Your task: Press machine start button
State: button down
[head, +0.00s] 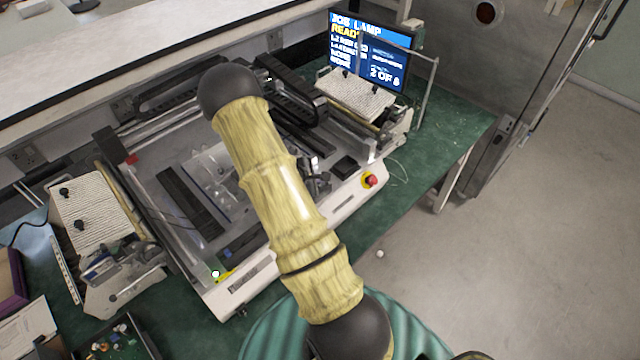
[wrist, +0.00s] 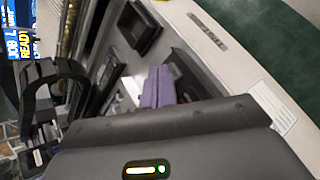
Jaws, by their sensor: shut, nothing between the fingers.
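The machine (head: 345,203) is a long white and grey bench unit on a green table top. The pale button does not show there. In the head view my arm hides most of the gripper.
A screen reading "READY" (head: 368,50) stands at the back right. Ribbed white blocks stand at the right (head: 355,95) and left (head: 90,208) ends. A dark tray of small parts (head: 118,340) lies at the front left. Grey floor (head: 540,220) is open at right.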

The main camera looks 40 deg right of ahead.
jog(key=shift+f, duration=0.25)
jog(key=shift+r, duration=0.1)
dwell(0.5)
jog(key=shift+r+p, duration=0.75)
jog(key=shift+p, duration=0.5)
